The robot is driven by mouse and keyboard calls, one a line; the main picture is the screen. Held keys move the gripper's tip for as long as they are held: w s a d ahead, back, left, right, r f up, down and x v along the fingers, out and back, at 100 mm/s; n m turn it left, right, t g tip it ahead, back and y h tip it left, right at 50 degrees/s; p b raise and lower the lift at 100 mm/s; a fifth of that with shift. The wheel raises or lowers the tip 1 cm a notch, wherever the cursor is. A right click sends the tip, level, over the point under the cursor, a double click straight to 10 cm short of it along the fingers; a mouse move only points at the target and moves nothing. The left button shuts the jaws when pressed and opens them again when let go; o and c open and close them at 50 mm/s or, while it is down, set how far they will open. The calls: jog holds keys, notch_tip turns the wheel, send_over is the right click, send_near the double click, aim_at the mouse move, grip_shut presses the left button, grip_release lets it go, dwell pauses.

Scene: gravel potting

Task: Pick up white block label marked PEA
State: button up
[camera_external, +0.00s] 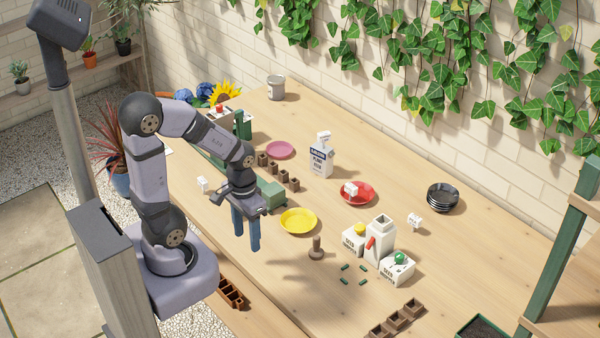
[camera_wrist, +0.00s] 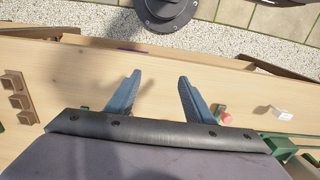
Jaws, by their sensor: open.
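Three small white blocks show in the external view. One (camera_external: 202,184) stands on the table left of my gripper, one (camera_external: 350,189) is on the red plate (camera_external: 364,199), and one (camera_external: 414,220) stands on the table at the right. Their lettering is too small to read, so I cannot tell which is marked PEA. A white block (camera_wrist: 282,112) also shows at the right in the wrist view. My gripper (camera_external: 246,238) points down above the table's near side, open and apart from every block. Its two blue fingers (camera_wrist: 160,82) have nothing between them in the wrist view.
A yellow plate (camera_external: 298,222) and a green box (camera_external: 271,194) are close to my gripper. A white bottle (camera_external: 321,160), seed boxes (camera_external: 397,268), a white carton (camera_external: 379,245) and black saucers (camera_external: 443,198) stand farther right. The table between the yellow and red plates is clear.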

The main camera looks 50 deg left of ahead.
jog(key=shift+r, duration=0.15)
notch_tip(320, 180, up, 5)
jog(key=w+d+f+m+t+h+b, duration=0.1)
jog(key=w+d+m+h+b, duration=0.3)
jog(key=w, duration=0.8)
jog(key=w+d+f+m+t+h+b, duration=0.2)
jog(key=w+d+b, duration=0.4)
jog(key=w, duration=0.5)
jog(key=m+t+h+b, duration=0.4)
jog(key=m+h+b, duration=0.1)
jog(key=b, duration=0.1)
send_near(408, 222)
notch_tip(408, 222, up, 10)
jog(key=w+d, duration=0.2)
jog(key=f, duration=1.1)
jog(key=shift+s+d+f, duration=0.1)
jog(key=shift+s+f, duration=0.05)
jog(key=shift+s, duration=0.1)
jog(key=shift+p+x, duration=0.95)
jog(key=shift+x, duration=0.5)
jog(key=shift+p+x, duration=0.85)
jog(key=shift+x, duration=1.35)
